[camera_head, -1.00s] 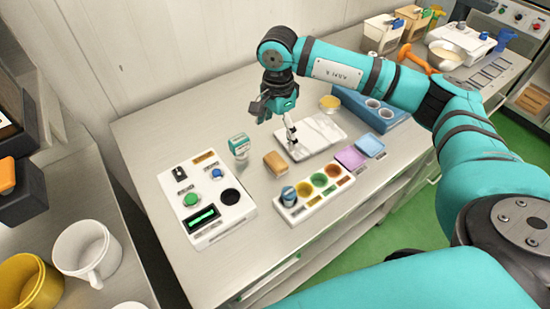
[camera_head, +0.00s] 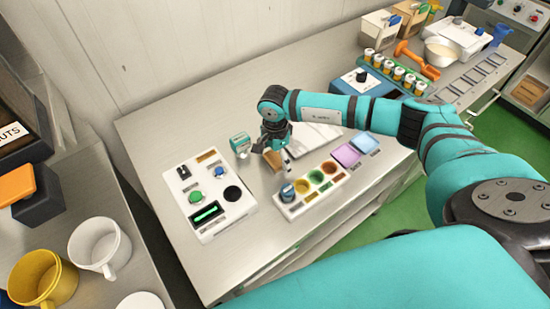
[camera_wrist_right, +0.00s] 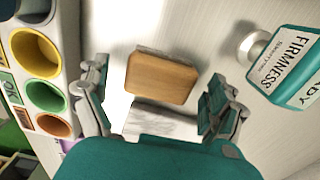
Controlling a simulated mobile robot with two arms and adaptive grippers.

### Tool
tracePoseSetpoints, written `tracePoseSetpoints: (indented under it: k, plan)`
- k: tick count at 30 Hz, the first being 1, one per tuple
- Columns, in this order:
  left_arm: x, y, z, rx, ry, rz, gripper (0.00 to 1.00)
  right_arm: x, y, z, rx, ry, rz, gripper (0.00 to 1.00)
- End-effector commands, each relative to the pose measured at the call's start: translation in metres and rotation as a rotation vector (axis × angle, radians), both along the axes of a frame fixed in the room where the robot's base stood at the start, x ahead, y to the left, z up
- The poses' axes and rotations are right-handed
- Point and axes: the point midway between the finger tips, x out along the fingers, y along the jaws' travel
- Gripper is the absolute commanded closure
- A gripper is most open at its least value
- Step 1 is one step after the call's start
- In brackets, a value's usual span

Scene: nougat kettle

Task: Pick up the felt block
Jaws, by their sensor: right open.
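The felt block, a tan block with a thin grey layer along one edge, lies on the steel table and shows in the right wrist view (camera_wrist_right: 162,77). In the head view the block (camera_head: 273,159) is partly hidden by my right gripper. My right gripper (camera_head: 274,154) is just above it, pointing down. In the right wrist view the gripper's (camera_wrist_right: 160,82) two grey fingers are spread, one on each side of the block with a gap to each. Nothing is held. My left gripper is not in view.
A teal-and-white stamp (camera_head: 240,145) stands close left of the block. A white control panel (camera_head: 221,219) lies left, and a white tray of coloured cups (camera_head: 297,210) lies in front. A white slab (camera_head: 318,130) is behind. Pink (camera_head: 346,155) and blue pads are at right.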

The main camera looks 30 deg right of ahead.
Motion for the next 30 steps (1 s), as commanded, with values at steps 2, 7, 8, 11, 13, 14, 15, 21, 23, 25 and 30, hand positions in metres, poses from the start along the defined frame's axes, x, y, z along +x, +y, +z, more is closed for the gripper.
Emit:
tracePoseSetpoints:
  k: [2,7,8,11,13,14,15,21,23,25,30]
  plan:
    - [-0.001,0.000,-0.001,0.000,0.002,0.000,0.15,0.000,0.000,0.000,0.000,0.000,0.000,0.06]
    - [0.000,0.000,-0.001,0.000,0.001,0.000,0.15,0.000,0.000,0.000,0.000,0.000,0.000,0.21]
    - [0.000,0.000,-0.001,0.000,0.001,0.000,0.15,0.000,0.000,0.000,0.000,0.000,0.000,0.25]
    - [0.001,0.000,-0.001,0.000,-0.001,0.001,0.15,0.000,0.000,0.000,0.000,0.000,0.000,0.38]
    - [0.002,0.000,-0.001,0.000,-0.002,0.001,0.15,0.000,0.000,0.000,0.000,0.000,0.000,0.48]
    - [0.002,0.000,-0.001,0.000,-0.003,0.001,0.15,0.000,0.000,0.000,0.000,0.000,0.000,0.52]
    - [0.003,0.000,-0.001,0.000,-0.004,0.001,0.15,0.000,0.000,0.000,0.000,0.000,0.000,0.57]
    - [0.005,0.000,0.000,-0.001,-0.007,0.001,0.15,0.000,0.000,0.001,0.000,0.000,0.000,0.66]
    - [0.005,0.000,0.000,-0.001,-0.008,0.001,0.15,0.000,0.000,0.001,0.000,0.000,-0.001,0.66]
    - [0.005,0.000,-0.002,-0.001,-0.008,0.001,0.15,0.001,0.000,0.003,0.000,-0.001,0.000,0.66]
    - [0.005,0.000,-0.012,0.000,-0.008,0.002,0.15,0.002,-0.001,0.023,0.000,-0.005,0.001,0.66]
